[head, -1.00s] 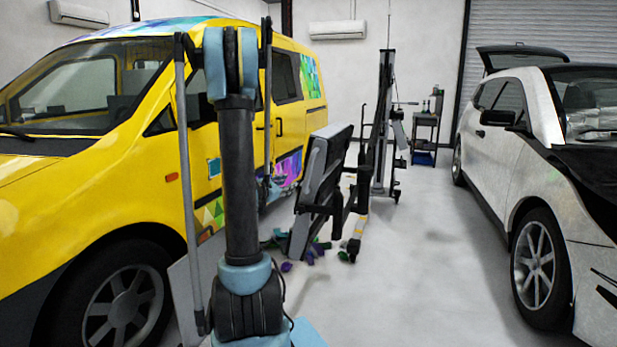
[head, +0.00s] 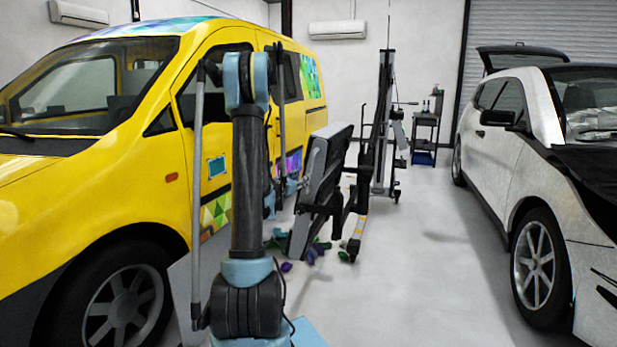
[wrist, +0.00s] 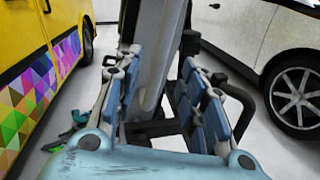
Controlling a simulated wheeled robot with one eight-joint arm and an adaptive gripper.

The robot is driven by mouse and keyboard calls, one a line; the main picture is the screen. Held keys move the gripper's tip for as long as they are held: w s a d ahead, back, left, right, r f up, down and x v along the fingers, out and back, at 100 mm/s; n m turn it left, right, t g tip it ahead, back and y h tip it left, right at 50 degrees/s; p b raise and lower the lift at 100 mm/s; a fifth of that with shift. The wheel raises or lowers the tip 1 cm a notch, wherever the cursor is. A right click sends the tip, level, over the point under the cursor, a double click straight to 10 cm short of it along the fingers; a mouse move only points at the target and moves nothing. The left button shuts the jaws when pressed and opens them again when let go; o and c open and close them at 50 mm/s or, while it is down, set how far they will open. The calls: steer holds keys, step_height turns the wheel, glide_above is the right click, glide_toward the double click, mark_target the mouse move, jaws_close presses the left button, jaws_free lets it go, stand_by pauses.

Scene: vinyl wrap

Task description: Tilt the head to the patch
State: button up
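The lamp head (head: 318,180), a dark panel with a light grey side, stands tilted on a wheeled stand (head: 384,120) beside the yellow van. Its grey edge rises beyond my fingers in the wrist view (wrist: 158,50). A small teal-framed patch (head: 216,167) is on the van's side; a purple patch (head: 291,163) shows farther back. My gripper (wrist: 157,95) is open, with its blue pads apart on both sides of the picture. The grey edge lies between them in the picture; I see no clear contact. In the head view my arm mostly hides the gripper.
The yellow van (head: 100,190) fills the left. A white car (head: 500,150) stands at the right. Coloured scraps (head: 312,252) lie on the floor by the stand. A dark cart (head: 426,130) is at the back. The floor between stand and white car is clear.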

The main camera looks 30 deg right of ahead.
steer(key=x, duration=0.8)
steer(key=shift+d, duration=0.1)
jaws_close()
